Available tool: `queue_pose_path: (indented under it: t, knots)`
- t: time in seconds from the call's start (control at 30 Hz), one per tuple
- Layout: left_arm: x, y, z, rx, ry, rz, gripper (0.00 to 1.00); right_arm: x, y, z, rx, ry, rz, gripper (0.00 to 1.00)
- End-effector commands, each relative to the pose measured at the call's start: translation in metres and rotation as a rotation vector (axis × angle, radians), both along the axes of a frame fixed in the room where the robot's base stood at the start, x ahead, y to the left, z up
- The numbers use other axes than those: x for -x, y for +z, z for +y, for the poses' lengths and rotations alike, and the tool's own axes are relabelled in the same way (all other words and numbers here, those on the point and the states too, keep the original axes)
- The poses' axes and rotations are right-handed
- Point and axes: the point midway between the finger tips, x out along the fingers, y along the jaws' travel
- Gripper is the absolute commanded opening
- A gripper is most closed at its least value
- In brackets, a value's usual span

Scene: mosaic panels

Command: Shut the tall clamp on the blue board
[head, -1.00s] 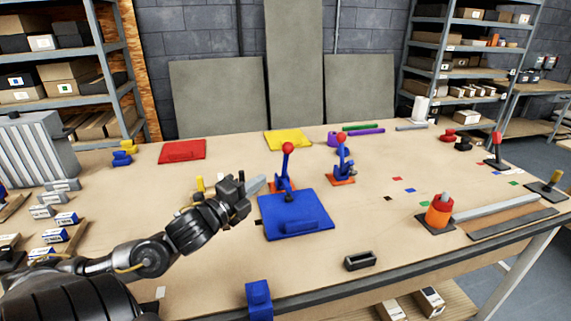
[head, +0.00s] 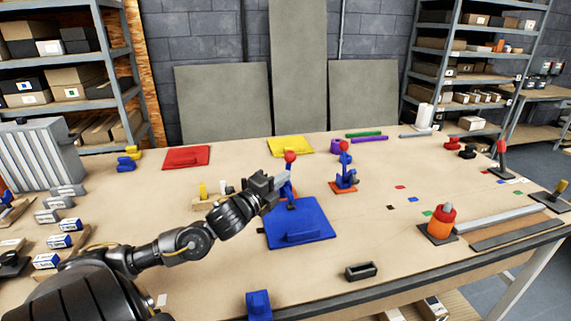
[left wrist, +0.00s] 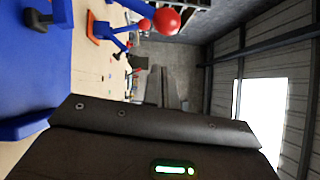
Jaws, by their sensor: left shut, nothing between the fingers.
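The blue board (head: 318,222) lies on the table in front of my left arm, with a raised blue block on it. A blue clamp (head: 291,188) with a red ball knob (head: 290,157) stands upright at the board's back edge; its lower part is partly hidden by my gripper. My left gripper (head: 283,178) is shut and empty, its fingertips at the clamp's lever below the knob; I cannot tell whether they touch. In the left wrist view the large red knob (left wrist: 167,21) shows at the top and the board (left wrist: 30,75) at the left. My right gripper is out of view.
A second blue clamp (head: 344,168) on an orange base stands just right. An orange-and-red cylinder (head: 442,221), a black open box (head: 361,271) and a blue block (head: 258,304) lie nearer the front. Red (head: 187,156) and yellow (head: 290,147) boards lie behind.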

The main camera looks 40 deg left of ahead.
Motion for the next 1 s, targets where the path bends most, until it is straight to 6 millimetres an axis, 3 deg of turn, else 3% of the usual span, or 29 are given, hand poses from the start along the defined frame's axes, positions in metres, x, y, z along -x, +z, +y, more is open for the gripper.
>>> queue_pose_path:
  t: [0.1, 0.3, 0.8, 1.0]
  knots:
    - [-0.019, 0.007, 0.003, -0.001, 0.002, -0.001, 0.0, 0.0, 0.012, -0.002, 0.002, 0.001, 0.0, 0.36]
    - [-0.036, 0.008, 0.022, -0.001, 0.0, 0.001, 0.0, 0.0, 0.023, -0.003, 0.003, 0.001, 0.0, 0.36]
    - [-0.042, 0.007, 0.028, 0.0, -0.002, 0.0, 0.0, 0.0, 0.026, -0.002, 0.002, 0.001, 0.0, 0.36]
    - [-0.054, 0.023, 0.047, -0.003, 0.001, -0.001, 0.0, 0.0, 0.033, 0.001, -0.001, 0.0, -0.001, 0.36]
